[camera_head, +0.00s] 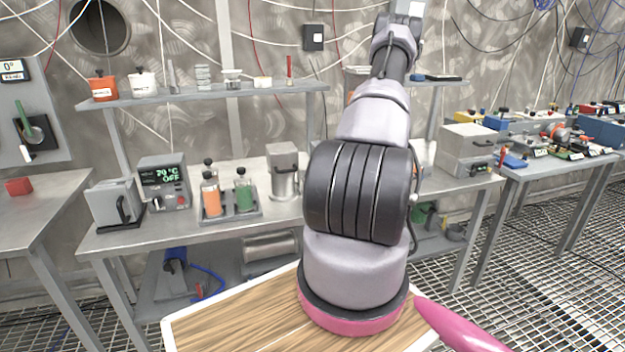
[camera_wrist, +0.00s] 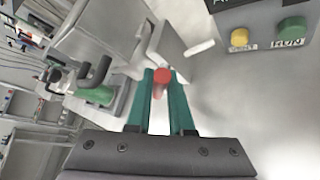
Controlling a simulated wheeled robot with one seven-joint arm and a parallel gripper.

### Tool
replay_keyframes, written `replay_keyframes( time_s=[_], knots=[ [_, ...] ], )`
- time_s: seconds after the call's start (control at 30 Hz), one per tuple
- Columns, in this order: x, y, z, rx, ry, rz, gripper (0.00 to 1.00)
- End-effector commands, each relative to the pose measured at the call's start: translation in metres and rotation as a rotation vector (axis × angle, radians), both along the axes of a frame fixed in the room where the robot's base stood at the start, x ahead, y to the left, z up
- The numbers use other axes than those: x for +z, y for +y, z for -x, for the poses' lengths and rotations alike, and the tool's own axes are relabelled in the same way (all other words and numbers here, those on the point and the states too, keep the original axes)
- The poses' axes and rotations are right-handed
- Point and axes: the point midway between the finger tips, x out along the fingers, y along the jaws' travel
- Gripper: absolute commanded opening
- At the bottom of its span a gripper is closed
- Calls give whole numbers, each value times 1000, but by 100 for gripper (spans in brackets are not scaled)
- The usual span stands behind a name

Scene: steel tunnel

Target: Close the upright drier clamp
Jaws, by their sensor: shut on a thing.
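In the wrist view, my gripper (camera_wrist: 162,92) has two teal fingers closed around a red-tipped handle (camera_wrist: 162,76), whose pinkish shank shows between them. I take this handle to be part of the drier clamp. A grey plate (camera_wrist: 176,42) stands just beyond the fingertips, with a short white peg (camera_wrist: 199,48) beside it. How the handle joins the plate is hard to see. A grey panel with a yellow button (camera_wrist: 239,37) and a green button (camera_wrist: 291,28) marked RUN is at the upper right. In the head view my arm hides the gripper and clamp.
In the head view, a steel bench holds a heater box (camera_head: 165,184), a tray (camera_head: 232,213) of bottles and a metal canister (camera_head: 284,170). A grey box (camera_head: 467,150) is right of my arm. In the wrist view, a black handle (camera_wrist: 97,72) and green cylinder (camera_wrist: 95,96) are left.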

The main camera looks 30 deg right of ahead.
Motion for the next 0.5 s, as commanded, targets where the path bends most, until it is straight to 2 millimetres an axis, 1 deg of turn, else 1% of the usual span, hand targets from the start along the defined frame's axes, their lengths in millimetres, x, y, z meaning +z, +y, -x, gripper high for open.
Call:
replay_keyframes(
  time_s=[0.17,0.5],
  knots=[
    [6,6,-2,2,48,165,0],
    [10,18,-5,3,130,454,0]
  ],
)
